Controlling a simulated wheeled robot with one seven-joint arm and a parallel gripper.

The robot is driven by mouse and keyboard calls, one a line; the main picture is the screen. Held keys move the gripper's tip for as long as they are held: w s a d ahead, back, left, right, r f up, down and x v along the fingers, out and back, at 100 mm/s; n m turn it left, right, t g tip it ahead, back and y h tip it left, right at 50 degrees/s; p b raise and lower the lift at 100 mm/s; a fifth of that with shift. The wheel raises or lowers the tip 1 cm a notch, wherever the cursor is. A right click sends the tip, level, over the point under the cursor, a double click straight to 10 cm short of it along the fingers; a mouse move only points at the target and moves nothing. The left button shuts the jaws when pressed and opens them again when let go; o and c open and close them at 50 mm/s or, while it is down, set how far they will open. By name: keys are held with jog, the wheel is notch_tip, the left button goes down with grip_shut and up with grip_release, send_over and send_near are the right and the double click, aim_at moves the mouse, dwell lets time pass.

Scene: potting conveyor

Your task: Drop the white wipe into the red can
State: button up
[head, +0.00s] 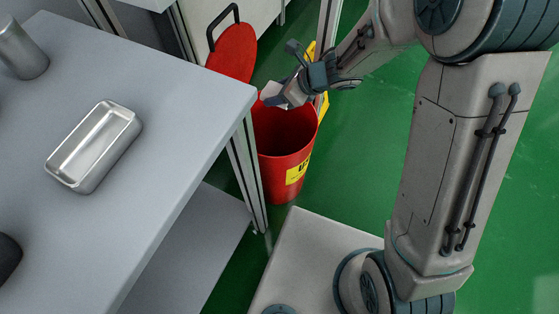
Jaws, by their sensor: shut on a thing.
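The red can (280,165) stands on the green floor beside the table, with a yellow label on its side. Its round red lid (232,52) with a dark handle is raised behind it. My gripper (276,98) is over the can's mouth, at the far side of the rim. It is shut on the white wipe (271,91), a small pale piece at the fingertips. The fingers partly hide the wipe. The inside bottom of the can is hidden.
A grey table (170,65) fills the left side, its corner close to the can. On it are a metal tray (72,172), a grey cylinder (22,50) and a dark object (8,258) cut off by the frame edge. Green floor (510,190) is open at the right.

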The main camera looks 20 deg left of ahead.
jog(key=shift+f+b, duration=0.75)
jog(key=shift+f, duration=0.75)
jog(key=o, duration=1.1)
jog(key=shift+r, duration=0.1)
jog(key=w+p+v, duration=0.1)
jog(key=p+v, duration=0.4)
jog(key=v, duration=0.8)
jog(key=shift+s+d+r, duration=0.25)
jog(key=shift+s+d, duration=0.05)
jog(key=shift+s, duration=0.15)
